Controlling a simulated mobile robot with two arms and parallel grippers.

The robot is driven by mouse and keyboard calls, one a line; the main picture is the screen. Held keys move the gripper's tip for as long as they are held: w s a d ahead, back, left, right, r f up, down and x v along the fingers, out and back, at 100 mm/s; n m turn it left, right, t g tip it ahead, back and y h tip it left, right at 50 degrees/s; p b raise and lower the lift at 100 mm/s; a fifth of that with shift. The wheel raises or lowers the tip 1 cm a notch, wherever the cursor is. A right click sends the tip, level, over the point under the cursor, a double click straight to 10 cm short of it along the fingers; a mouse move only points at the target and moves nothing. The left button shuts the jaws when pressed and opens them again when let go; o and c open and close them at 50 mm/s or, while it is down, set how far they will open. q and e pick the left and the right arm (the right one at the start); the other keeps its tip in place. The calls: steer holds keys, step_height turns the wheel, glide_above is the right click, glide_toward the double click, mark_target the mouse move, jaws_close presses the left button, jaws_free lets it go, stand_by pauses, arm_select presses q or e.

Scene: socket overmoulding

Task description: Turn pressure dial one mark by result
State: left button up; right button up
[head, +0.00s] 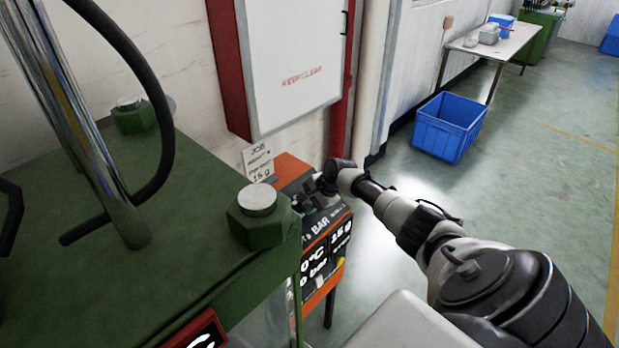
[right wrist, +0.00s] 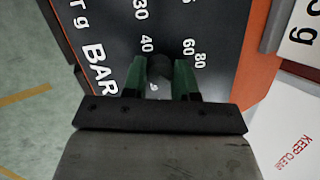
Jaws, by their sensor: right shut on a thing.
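The pressure dial (right wrist: 160,68) is a dark round knob on the black panel (right wrist: 110,40) marked BAR in the right wrist view. The numbers 30, 40, 60 and 80 show around it. My right gripper (right wrist: 166,80) has its green-lined fingers shut on the dial, one on each side. The dial's pointer is hidden or too dark to read. In the head view my right gripper (head: 318,188) is at the top of the orange and black control box (head: 325,245), and its hand hides the dial. My left gripper is not in view.
A green machine (head: 190,220) with large bolts and a steel column stands at the left, close to the control box. A job card (head: 259,164) stands behind the box. A white cabinet (head: 290,70) hangs on the wall. A blue crate (head: 448,127) sits on open floor.

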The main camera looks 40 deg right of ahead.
stand_by(0.4)
steer(key=o, duration=0.9)
steer(key=shift+o, duration=0.2)
steer(key=shift+s+d+r, duration=0.2)
steer(key=shift+s+r, duration=0.05)
steer(key=shift+r, duration=0.2)
steer(key=v, duration=0.9)
steer(key=shift+s+r+b, duration=0.2)
steer(key=shift+r+b, duration=0.1)
steer(key=shift+b, duration=0.1)
steer(key=shift+d, duration=0.1)
